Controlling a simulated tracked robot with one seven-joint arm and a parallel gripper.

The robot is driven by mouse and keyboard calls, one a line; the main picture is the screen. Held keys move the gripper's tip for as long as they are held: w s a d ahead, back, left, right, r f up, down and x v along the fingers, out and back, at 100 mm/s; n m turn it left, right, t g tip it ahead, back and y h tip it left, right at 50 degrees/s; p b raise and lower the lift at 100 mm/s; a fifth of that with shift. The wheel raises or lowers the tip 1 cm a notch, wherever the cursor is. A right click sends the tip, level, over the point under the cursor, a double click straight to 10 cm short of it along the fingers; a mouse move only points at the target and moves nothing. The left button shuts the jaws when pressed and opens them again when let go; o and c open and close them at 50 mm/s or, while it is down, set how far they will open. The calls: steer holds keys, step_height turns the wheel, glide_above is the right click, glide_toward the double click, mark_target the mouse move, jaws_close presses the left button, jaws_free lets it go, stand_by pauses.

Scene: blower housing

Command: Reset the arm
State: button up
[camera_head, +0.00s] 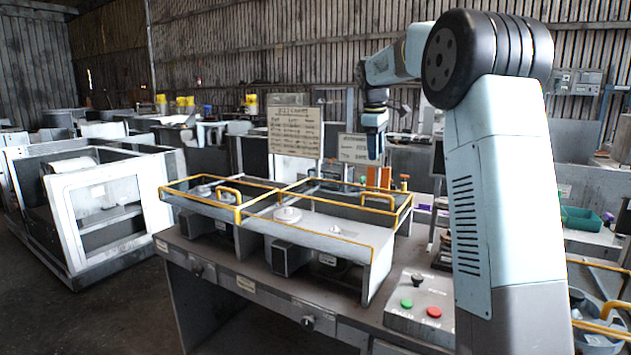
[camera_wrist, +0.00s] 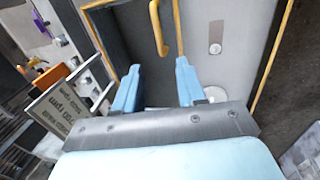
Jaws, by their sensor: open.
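My gripper (camera_head: 375,150) hangs pointing down above the back right of the workbench in the head view, at the end of my raised arm. In the wrist view my gripper (camera_wrist: 155,80) shows two light blue fingers set apart, with nothing between them. Below the fingers is a grey tray with a yellow rail (camera_wrist: 265,75) and a yellow handle (camera_wrist: 158,30). In the head view the same kind of yellow-railed trays (camera_head: 340,245) sit on the bench, below my gripper.
A sign board (camera_head: 295,131) and a smaller sign (camera_head: 354,148) stand near my gripper. A control box (camera_head: 420,310) with green and red buttons sits at the bench front. A white-framed machine (camera_head: 105,200) stands at left. A green bin (camera_head: 583,219) is at right.

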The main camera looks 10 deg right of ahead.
steer(key=s+a+r+m+t, duration=0.1)
steer(key=s+a+m, duration=0.15)
steer(key=s, duration=0.95)
steer(key=s+a+r+m+t, duration=0.1)
steer(key=s+a+m, duration=0.15)
steer(key=s, duration=0.95)
steer(key=s+f+m+t, duration=0.1)
steer(key=s+f, duration=0.4)
steer(key=s, duration=0.5)
steer(key=s+f+m+y, duration=0.1)
steer(key=s+f+m, duration=0.3)
steer(key=s, duration=0.6)
step_height(320, 180, down, 2)
steer(key=shift+s+a+f+t, duration=0.2)
steer(key=shift+a+t, duration=0.2)
